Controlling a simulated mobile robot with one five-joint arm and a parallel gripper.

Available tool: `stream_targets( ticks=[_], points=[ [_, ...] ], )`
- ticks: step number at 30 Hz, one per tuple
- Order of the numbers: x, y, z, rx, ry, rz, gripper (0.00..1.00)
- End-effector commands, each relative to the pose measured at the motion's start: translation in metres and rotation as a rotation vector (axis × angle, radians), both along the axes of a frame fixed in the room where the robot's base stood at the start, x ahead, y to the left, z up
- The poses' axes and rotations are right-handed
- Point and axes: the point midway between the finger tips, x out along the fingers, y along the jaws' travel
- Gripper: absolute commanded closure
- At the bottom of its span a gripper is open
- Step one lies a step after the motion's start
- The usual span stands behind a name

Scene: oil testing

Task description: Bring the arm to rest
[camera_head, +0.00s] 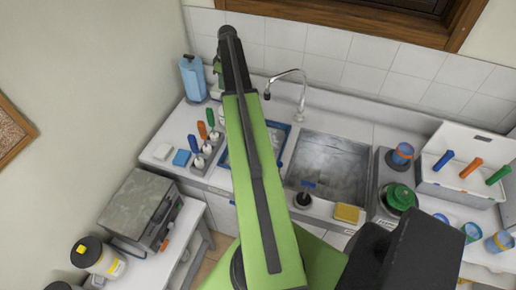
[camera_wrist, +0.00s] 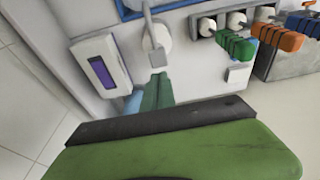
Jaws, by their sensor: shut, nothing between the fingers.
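My green and black arm runs up the middle of the head view, over the counter, and ends in a dark wrist by the tiled wall. My gripper (camera_head: 217,75) shows only as a small green part beside that wrist, partly hidden by it. In the wrist view my gripper (camera_wrist: 158,92) shows as narrow green fingers close together, shut and empty. They point towards the counter, near a white dispenser with a purple window (camera_wrist: 105,71). The lower part of that view is filled by a large green and black part of mine.
A blue bottle (camera_head: 192,78) stands left of my wrist. A rack with coloured handles (camera_head: 207,150) is on the counter's left. A metal sink (camera_head: 330,168) and tap (camera_head: 301,100) lie right of my arm. A grey machine (camera_head: 141,208) stands lower left; a white box (camera_head: 455,178) is right.

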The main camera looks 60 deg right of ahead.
Motion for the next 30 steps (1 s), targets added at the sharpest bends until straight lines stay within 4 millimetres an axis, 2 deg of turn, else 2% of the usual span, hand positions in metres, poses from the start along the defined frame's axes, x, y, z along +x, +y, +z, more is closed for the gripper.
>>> stream_targets(
  ticks=[1,6,20,22,23,26,27,29,30],
  points=[
    [0.000,0.000,0.013,0.000,0.000,0.000,1.00],
    [0.000,0.000,0.028,0.000,0.000,0.000,1.00],
    [0.000,0.000,0.025,0.000,0.000,0.000,1.00],
    [0.005,0.006,0.021,0.000,0.000,0.009,1.00],
    [0.011,0.012,0.017,0.000,0.000,0.019,1.00],
    [0.044,0.053,-0.006,0.000,0.000,0.085,1.00],
    [0.060,0.078,-0.018,0.001,0.000,0.123,1.00],
    [0.080,0.125,-0.036,0.000,0.000,0.186,1.00],
    [0.090,0.159,-0.048,-0.002,0.001,0.229,1.00]
  ],
)
